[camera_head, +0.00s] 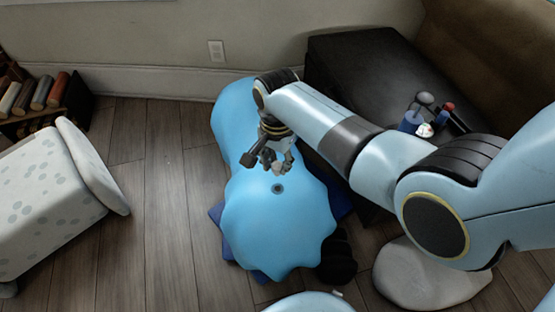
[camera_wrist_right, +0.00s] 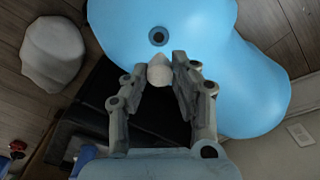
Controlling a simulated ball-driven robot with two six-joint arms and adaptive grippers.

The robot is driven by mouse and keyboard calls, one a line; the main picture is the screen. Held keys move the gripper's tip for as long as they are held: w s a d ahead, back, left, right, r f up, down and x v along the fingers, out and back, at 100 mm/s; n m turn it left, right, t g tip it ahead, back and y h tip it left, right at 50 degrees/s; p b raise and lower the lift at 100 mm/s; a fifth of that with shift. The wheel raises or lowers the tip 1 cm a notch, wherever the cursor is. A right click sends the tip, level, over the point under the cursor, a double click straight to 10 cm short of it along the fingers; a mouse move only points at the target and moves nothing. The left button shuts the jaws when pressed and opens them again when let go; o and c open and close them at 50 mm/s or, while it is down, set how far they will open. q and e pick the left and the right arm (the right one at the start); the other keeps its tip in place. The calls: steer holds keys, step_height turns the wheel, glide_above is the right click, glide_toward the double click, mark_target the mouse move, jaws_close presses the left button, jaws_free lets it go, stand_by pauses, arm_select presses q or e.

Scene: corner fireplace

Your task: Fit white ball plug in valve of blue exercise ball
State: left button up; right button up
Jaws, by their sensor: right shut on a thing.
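The blue exercise ball (camera_head: 280,230) looks slumped and lumpy on the floor and also fills the top of the right wrist view (camera_wrist_right: 200,25). Its valve is a dark ringed hole (camera_head: 278,188) on the upper surface, seen too in the wrist view (camera_wrist_right: 158,36). My right gripper (camera_head: 275,166) is over the ball, close to the valve. It is shut on the white ball plug (camera_wrist_right: 160,70), which sits between the fingertips. In the wrist view the plug appears just below the valve, apart from it; the exact height gap is unclear. My left gripper is not in view.
A dark blue mat (camera_head: 228,240) lies under the ball. A black table (camera_head: 350,60) with small items, including a blue cup (camera_head: 410,122), stands behind my right arm. A pale pouf (camera_head: 425,278) is at lower right. A spotted white seat (camera_head: 40,190) is left; floor between is clear.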

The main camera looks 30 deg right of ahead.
mark_target(277, 175)
step_height(277, 175, down, 5)
steer(key=b, duration=0.2)
steer(key=shift+s+b, duration=0.1)
steer(key=shift+b, duration=0.2)
steer(key=shift+f+b, duration=0.3)
steer(key=shift+f, duration=0.3)
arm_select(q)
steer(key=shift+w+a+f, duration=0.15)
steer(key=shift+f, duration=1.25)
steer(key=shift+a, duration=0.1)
